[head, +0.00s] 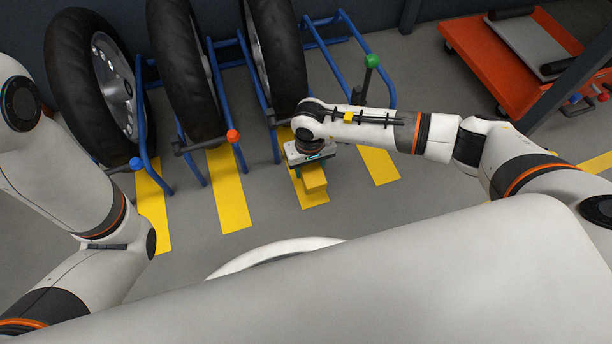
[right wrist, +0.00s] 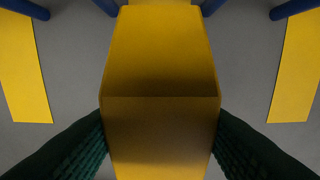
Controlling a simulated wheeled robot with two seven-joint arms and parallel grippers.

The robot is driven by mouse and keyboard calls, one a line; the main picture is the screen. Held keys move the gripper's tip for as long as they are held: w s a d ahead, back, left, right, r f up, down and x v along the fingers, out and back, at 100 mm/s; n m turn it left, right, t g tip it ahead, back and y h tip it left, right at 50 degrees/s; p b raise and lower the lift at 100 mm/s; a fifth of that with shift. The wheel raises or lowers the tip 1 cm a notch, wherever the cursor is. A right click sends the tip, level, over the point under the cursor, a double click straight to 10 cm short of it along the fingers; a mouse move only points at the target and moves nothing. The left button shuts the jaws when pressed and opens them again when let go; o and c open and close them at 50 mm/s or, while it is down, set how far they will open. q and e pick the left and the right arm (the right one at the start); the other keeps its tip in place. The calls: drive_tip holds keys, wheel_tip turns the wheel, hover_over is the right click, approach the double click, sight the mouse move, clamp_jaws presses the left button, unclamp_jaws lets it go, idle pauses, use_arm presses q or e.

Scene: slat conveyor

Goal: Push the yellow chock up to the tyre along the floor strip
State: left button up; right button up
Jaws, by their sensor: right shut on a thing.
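The yellow chock (head: 315,179) rests at the yellow floor strip (head: 311,200) in front of the third tyre (head: 279,50). My right gripper (head: 305,163) reaches down over it from above. In the right wrist view the chock (right wrist: 160,65) fills the middle, with a sloped face and a darker near face. The dark green fingers of my right gripper (right wrist: 160,135) press on both its sides. The contact between chock and tyre is hidden by my wrist in the head view. My left arm shows at the left, but its gripper is out of view.
Blue rack frames (head: 213,90) hold several tyres. Levers with a blue knob (head: 136,163), an orange knob (head: 233,136) and a green knob (head: 372,61) stand at the rack. Other yellow strips (head: 228,190) lie beside. An orange cart (head: 500,60) stands at upper right.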

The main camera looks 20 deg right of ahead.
drive_tip(key=shift+f+b, duration=2.3)
drive_tip(key=shift+f, duration=1.5)
drive_tip(key=o, duration=1.1)
drive_tip(key=shift+o, duration=0.2)
drive_tip(key=shift+r, duration=0.1)
wheel_tip(320, 180, up, 12)
drive_tip(key=p, duration=0.9)
drive_tip(key=shift+r, duration=0.1)
